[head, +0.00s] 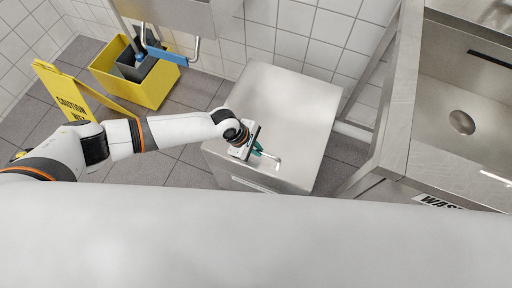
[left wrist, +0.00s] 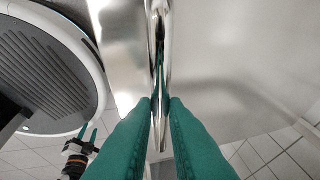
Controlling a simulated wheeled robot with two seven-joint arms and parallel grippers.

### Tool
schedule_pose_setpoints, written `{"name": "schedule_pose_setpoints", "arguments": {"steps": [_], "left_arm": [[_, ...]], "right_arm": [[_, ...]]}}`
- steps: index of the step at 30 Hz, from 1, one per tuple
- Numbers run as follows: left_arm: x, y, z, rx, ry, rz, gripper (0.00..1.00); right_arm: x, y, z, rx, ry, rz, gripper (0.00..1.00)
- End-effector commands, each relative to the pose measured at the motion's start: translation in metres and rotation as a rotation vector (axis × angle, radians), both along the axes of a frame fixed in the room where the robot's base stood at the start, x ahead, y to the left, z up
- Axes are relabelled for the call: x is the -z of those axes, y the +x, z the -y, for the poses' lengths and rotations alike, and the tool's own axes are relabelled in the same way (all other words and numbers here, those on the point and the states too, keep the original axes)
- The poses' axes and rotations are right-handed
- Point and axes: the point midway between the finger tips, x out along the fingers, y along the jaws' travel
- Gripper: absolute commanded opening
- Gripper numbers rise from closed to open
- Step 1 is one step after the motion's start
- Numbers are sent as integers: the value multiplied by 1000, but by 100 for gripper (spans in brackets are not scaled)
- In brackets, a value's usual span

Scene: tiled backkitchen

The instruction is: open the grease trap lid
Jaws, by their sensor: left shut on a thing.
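The grease trap is a brushed steel box on the floor, in the middle of the head view. Its flat steel lid (head: 290,105) looks level and closed. A shiny bar handle (head: 273,157) sits near the lid's front edge. My left gripper (head: 260,150) is at this handle. In the left wrist view, its green fingers (left wrist: 163,102) are shut on the handle bar (left wrist: 159,40), one on each side. My right gripper (left wrist: 87,133) shows small at the lower left of the left wrist view, its green fingers apart and empty.
A steel sink unit (head: 400,150) stands close on the right. A yellow caution sign (head: 62,92) and a yellow bucket (head: 150,88) stand at the left. Tiled wall (head: 290,40) lies behind the box.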

Motion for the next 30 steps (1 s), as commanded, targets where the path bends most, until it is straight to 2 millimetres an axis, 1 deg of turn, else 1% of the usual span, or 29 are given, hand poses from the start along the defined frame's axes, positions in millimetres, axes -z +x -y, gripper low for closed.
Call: {"name": "schedule_pose_setpoints", "arguments": {"steps": [5, 8, 10, 14, 21, 24, 30], "left_arm": [[-3, 0, 0, -1, 1, -5, 0], [-10, 1, 1, -2, 3, -13, 0], [-16, 2, 1, -3, 6, -25, 0], [-32, 4, 3, -5, 13, -53, 0], [-66, 12, 6, -6, 37, -133, 0], [-80, 17, 8, -4, 50, -171, 0], [-107, 29, 12, -2, 74, -246, 0]], "right_arm": [[-5, 0, 1, 0, -1, 0, 36], [-14, 0, 1, 1, -1, 0, 36], [-24, 0, 1, 1, -1, 0, 36], [-49, 0, 1, 1, -1, 0, 36], [-103, 0, 1, 1, -1, 0, 36], [-122, 0, 1, 1, -1, 0, 36], [-152, 0, 1, 1, -1, 0, 36]]}}
